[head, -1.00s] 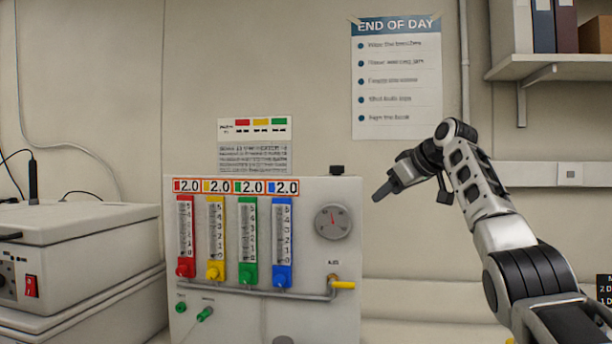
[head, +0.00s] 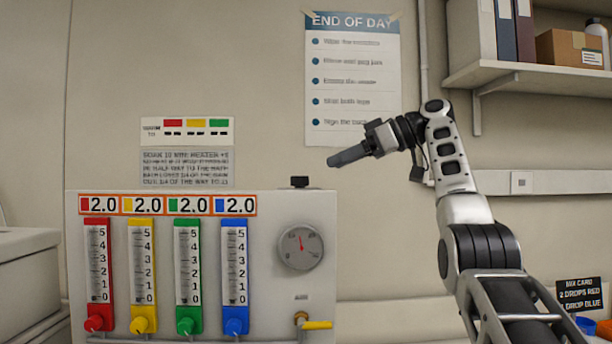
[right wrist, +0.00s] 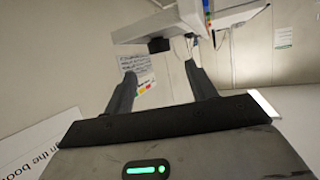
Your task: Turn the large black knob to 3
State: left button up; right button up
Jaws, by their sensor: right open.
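A pale flow panel (head: 275,210) stands at the left and middle in the head view. A black knob-like piece (head: 300,181) sits on its top edge; a dark block on the panel's edge also shows in the right wrist view (right wrist: 158,45). I cannot see any scale or number on it. My right gripper (head: 335,160) is above and to the right of the black piece, apart from it, pointing left. In the right wrist view its two fingers (right wrist: 160,82) are spread with nothing between them. My left gripper is out of view.
The panel has red, yellow, green and blue flow tubes with coloured knobs, a round gauge (head: 301,247) and a yellow lever (head: 317,325). A wall shelf (head: 530,78) holds binders and a box at the upper right. A white device (head: 30,270) stands at the left.

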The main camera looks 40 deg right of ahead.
aim_at(300, 181)
jog(key=x, duration=0.8)
jog(key=shift+w+a, duration=0.1)
jog(key=shift+w, duration=0.1)
jog(key=c, duration=1)
